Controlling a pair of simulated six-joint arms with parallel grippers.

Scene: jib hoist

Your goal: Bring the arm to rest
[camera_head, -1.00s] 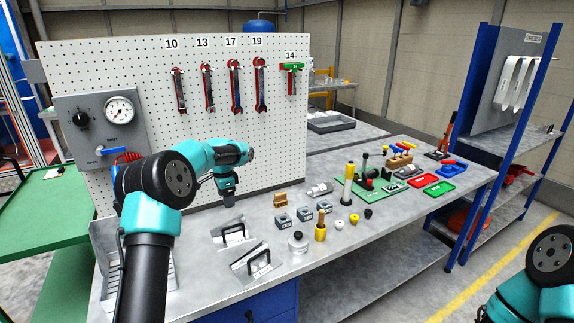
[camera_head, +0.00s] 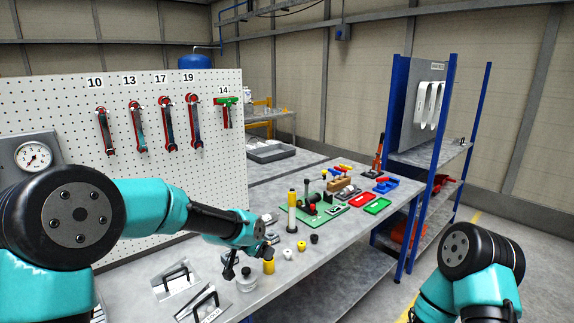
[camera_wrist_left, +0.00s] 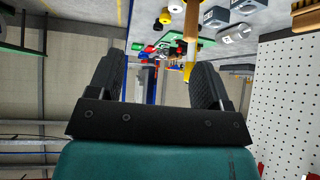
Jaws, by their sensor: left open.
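My left arm comes in from the left in the head view and reaches over the workbench (camera_head: 130,300). Its gripper (camera_head: 248,262) is over the bench among small parts and partly hides them. In the left wrist view the left gripper (camera_wrist_left: 157,82) has its two black fingers apart with nothing held between them. My right arm shows only as an elbow and link at the lower right of the head view; its gripper is outside the picture.
Close to the left gripper are a yellow cylinder (camera_head: 268,267), a silver weight (camera_head: 246,281) and handled metal plates (camera_head: 174,281). A green board (camera_head: 318,216) with a yellow post (camera_head: 292,203) lies beyond. The pegboard (camera_head: 70,110) with wrenches stands behind; blue-framed shelves (camera_head: 402,190) are right.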

